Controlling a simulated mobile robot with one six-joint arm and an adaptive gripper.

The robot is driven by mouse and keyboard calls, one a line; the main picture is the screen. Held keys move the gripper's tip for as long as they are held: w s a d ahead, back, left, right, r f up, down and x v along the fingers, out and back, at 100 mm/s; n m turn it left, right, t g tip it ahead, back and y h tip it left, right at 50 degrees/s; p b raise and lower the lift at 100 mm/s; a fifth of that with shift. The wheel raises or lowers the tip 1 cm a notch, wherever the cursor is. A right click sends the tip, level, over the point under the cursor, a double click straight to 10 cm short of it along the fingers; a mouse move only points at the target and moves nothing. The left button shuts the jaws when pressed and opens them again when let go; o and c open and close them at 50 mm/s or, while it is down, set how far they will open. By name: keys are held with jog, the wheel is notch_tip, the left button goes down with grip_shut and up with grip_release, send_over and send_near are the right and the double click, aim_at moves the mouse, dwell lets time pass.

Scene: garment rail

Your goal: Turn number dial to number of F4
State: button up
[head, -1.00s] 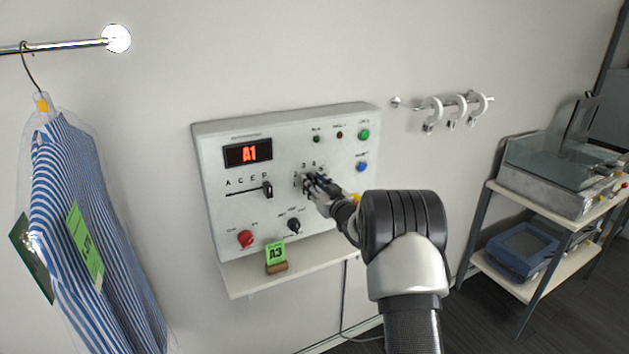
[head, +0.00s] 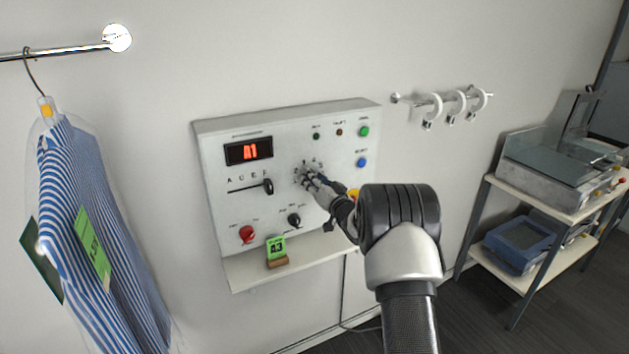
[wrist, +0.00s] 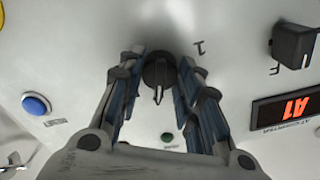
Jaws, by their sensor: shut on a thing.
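The number dial (wrist: 159,72) is a round black knob with a pointer, seen in the wrist view between my gripper's fingers. My gripper (wrist: 158,85) is shut on it, one finger on each side. In the head view my gripper (head: 312,178) reaches the upper middle of the white control panel (head: 220,205) and hides most of the dial; a few numbers show around it. The red display (head: 249,152) reads A1. The letter slider's black handle (head: 268,186) stands at the right end of its slot, by the F.
Below are a red knob (head: 247,234), a black knob (head: 294,220) and a green A3 card (head: 276,246) on a shelf. Green (head: 364,131) and blue (head: 361,162) buttons are at the panel's right. A bagged striped shirt (head: 90,230) hangs left; a shelf rack (head: 480,225) stands right.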

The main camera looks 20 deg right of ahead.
dwell(0.3)
jog(key=o, duration=1.1)
jog(key=shift+s, duration=0.1)
jog(key=s, duration=1.1)
jog(key=shift+s+d, duration=0.2)
jog(key=shift+s, duration=0.2)
